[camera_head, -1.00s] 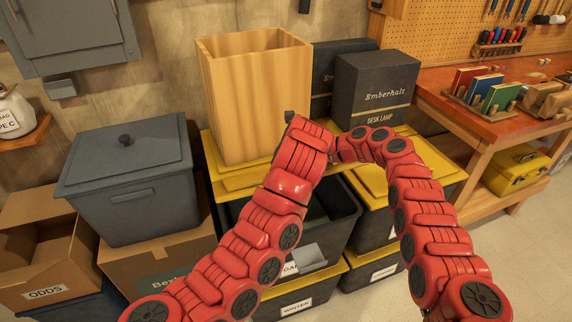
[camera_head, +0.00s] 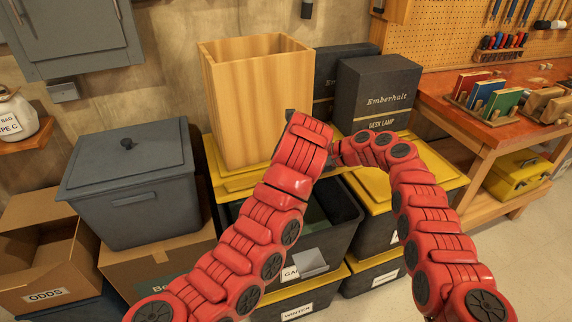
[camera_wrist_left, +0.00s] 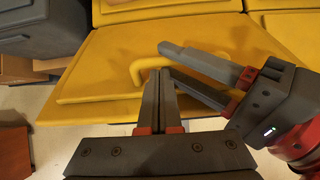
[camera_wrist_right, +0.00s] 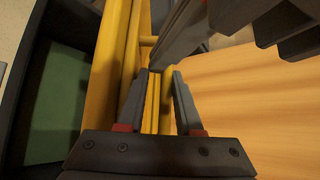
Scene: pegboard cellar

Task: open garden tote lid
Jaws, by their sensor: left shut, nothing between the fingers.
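The dark garden tote (camera_head: 348,221) stands in the middle, its label partly hidden. Its yellow lid (camera_head: 228,183) is raised and tilted back at the wooden box, and the tote's inside shows. The left wrist view shows the lid's face (camera_wrist_left: 105,65) with a yellow handle (camera_wrist_left: 138,72). My left gripper (camera_wrist_left: 160,75) is shut and empty in front of the lid, just below the handle. My right gripper (camera_wrist_right: 163,75) has its fingers apart, with a yellow strip between them; contact cannot be told. In the head view my arms hide much of the lid.
A tall wooden box (camera_head: 255,100) stands right behind the lid. Dark Emberhalt boxes (camera_head: 375,90) stand on the neighbouring yellow lid (camera_head: 425,183). A grey lidded bin (camera_head: 130,185) is at left and a workbench (camera_head: 450,92) at right. My grippers are very close together.

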